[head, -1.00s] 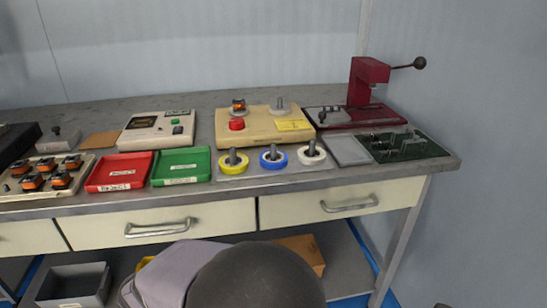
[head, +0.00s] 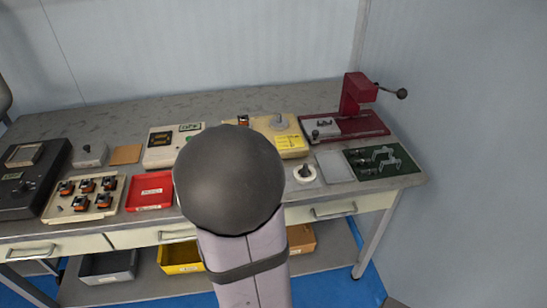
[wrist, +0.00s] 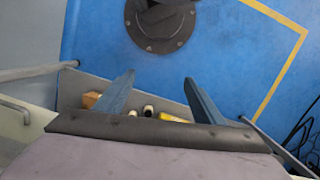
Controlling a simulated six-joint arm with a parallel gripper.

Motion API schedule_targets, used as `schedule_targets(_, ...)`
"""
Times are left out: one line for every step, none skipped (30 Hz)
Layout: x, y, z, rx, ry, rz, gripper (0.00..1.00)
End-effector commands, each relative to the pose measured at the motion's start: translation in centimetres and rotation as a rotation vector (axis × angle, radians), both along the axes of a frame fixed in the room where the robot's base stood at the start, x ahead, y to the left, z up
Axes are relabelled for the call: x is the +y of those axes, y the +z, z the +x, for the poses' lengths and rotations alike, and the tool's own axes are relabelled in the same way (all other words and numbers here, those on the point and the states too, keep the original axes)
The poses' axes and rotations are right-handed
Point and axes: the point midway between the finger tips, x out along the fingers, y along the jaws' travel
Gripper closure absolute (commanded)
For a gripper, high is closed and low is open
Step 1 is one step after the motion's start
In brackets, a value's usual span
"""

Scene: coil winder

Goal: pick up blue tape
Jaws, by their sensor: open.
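The blue tape does not show now; in the head view my own arm covers the part of the bench where it lay. The white tape roll (head: 304,174) shows on the bench just right of my arm, around an upright post. My gripper (wrist: 159,77) is in the wrist view, with its two blue-grey fingers apart and nothing between them. It is over the blue floor and the lower shelf, with no tape in that view. In the head view my gripper is hidden behind my arm.
A red tray (head: 150,204) is left of my arm. The cream winder (head: 289,146) stands behind it. The red press (head: 358,96) and green mat (head: 398,174) are at the right. Drawers line the bench front, with a yellow bin (head: 182,268) below.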

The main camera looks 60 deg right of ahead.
Motion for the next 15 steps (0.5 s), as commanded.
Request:
schedule_targets(-0.9, 2.8, -0.4, 0.008, -0.032, 0.0, 0.37)
schedule_targets(-1.4, 3.6, -0.5, 0.011, -0.047, -0.001, 0.37)
schedule_targets(-2.1, 4.6, -0.8, 0.013, -0.067, -0.003, 0.37)
schedule_targets(-2.6, 5.3, -1.0, 0.016, -0.082, -0.004, 0.37)
schedule_targets(-3.2, 6.0, -1.1, 0.017, -0.096, -0.007, 0.37)
schedule_targets(-4.0, 6.9, -1.3, 0.018, -0.113, -0.012, 0.37)
schedule_targets(-4.6, 7.6, -1.5, 0.018, -0.128, -0.018, 0.37)
schedule_targets(-5.3, 8.3, -1.6, 0.017, -0.142, -0.024, 0.37)
schedule_targets(-6.2, 9.2, -1.7, 0.015, -0.162, -0.035, 0.37)
schedule_targets(-7.0, 9.9, -1.9, 0.014, -0.177, -0.044, 0.37)
schedule_targets(-7.8, 10.5, -2.0, 0.011, -0.192, -0.053, 0.37)
schedule_targets(-9.0, 11.3, -2.0, 0.005, -0.214, -0.073, 0.37)
schedule_targets(-10.0, 11.9, -2.1, 0.0, -0.232, -0.088, 0.37)
schedule_targets(-11.2, 12.4, -2.0, -0.01, -0.248, -0.109, 0.37)
schedule_targets(-13.3, 13.0, -1.5, -0.031, -0.275, -0.153, 0.37)
